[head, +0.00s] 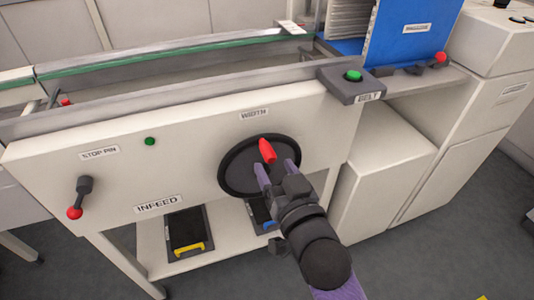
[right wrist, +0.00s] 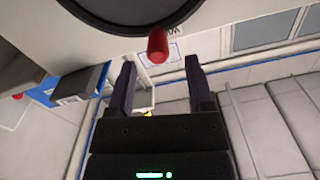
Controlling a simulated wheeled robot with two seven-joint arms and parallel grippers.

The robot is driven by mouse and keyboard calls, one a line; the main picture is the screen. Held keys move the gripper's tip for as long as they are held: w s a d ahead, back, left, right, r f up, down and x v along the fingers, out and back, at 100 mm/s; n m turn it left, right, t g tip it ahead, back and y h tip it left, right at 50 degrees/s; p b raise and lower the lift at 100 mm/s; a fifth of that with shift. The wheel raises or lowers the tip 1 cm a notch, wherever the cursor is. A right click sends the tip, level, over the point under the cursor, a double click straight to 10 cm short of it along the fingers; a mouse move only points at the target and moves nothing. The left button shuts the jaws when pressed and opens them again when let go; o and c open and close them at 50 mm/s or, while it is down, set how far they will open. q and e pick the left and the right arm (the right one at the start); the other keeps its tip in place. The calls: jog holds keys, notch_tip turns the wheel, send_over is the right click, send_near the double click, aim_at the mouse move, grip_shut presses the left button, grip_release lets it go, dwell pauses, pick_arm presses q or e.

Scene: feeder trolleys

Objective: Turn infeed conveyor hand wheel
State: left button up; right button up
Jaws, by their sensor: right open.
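The hand wheel (head: 234,170) is a black disc under the WIDTH label on the INFEED panel. Its red handle (head: 267,150) sticks out near the wheel's upper right side. My right gripper (head: 272,172) is open in front of the wheel, just below the handle in the head view. In the right wrist view the red handle (right wrist: 157,45) stands ahead of the gap between the two open fingers (right wrist: 158,78), with nothing between them. I cannot tell whether a finger touches the handle. My left gripper is not in view.
The panel (head: 120,180) also carries a STOP PIN lever (head: 80,195) with a red knob and a green button (head: 150,141). A grey BELT box (head: 350,87) juts out at the upper right. A shelf with dark trays (head: 185,230) lies below.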

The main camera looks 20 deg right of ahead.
aim_at(267, 153)
jog(key=w+b, duration=0.1)
jog(key=w, duration=0.4)
jog(key=shift+w+f, duration=0.1)
grip_shut()
dwell(1.2)
